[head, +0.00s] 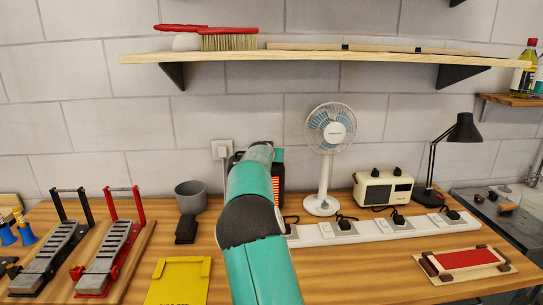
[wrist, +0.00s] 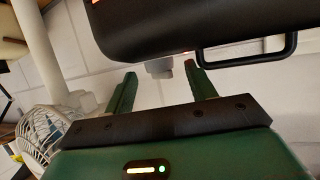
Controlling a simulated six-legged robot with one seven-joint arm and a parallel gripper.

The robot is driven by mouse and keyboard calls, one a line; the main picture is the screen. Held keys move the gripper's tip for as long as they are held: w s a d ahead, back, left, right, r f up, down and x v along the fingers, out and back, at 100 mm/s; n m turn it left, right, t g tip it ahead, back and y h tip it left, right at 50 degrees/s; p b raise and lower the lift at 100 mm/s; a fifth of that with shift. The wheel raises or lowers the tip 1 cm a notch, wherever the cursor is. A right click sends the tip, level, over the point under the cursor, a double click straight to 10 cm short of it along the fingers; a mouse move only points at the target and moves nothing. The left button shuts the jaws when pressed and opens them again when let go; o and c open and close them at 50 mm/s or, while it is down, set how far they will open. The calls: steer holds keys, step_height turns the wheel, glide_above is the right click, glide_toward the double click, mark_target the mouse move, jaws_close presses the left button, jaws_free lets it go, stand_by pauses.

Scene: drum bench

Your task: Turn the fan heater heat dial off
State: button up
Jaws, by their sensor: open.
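The fan heater (head: 279,185) is a dark box with an orange glow, standing on the bench at the wall, largely hidden behind my arm in the head view. In the wrist view its black body (wrist: 200,28) fills the top, upside down, with a black handle (wrist: 290,50) at the right. A small grey knob (wrist: 158,69), apparently the heat dial, sticks out from the body. My gripper (wrist: 161,72) is open, its two green fingers on either side of the knob. Contact and the dial's setting cannot be made out. The fingers are hidden in the head view.
A white desk fan (head: 331,135) stands right of the heater; it shows at left in the wrist view (wrist: 45,135). A power strip (head: 380,229), cream radio (head: 382,188) and black lamp (head: 433,165) are further right. A grey cup (head: 190,196) stands left. A shelf (head: 340,56) runs above.

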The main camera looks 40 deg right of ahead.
steer(key=shift+w+d+f, duration=0.15)
steer(key=shift+w+d, duration=0.1)
steer(key=shift+d, duration=0.05)
steer(key=c, duration=1)
steer(key=shift+s+d+n+t+y, duration=0.1)
steer(key=shift+s+n+t+y, duration=0.05)
steer(key=shift+n+t+y, duration=0.15)
steer(key=shift+s+d+n+t+y, duration=0.1)
steer(key=shift+n+t+y, duration=0.2)
steer(key=shift+s+d+n+t+y, duration=0.1)
steer(key=shift+d+n+t+y, duration=0.05)
steer(key=shift+n+t+y, duration=0.45)
steer(key=shift+s+d+n+t+y, duration=0.15)
steer(key=shift+n+t+y, duration=0.25)
steer(key=shift+n+y, duration=0.4)
steer(key=shift+w+d+n+t+y, duration=0.15)
steer(key=shift+n+t+y, duration=0.1)
steer(key=shift+n+y, duration=0.8)
steer(key=shift+s+d+n+t+y, duration=0.1)
steer(key=shift+n+t+y, duration=0.2)
steer(key=shift+n+y, duration=0.75)
steer(key=shift+w+d+n+t+y, duration=0.15)
steer(key=shift+n+t+y, duration=0.1)
steer(key=shift+n+y, duration=0.75)
steer(key=shift+s+y, duration=0.15)
steer(key=shift+y, duration=0.35)
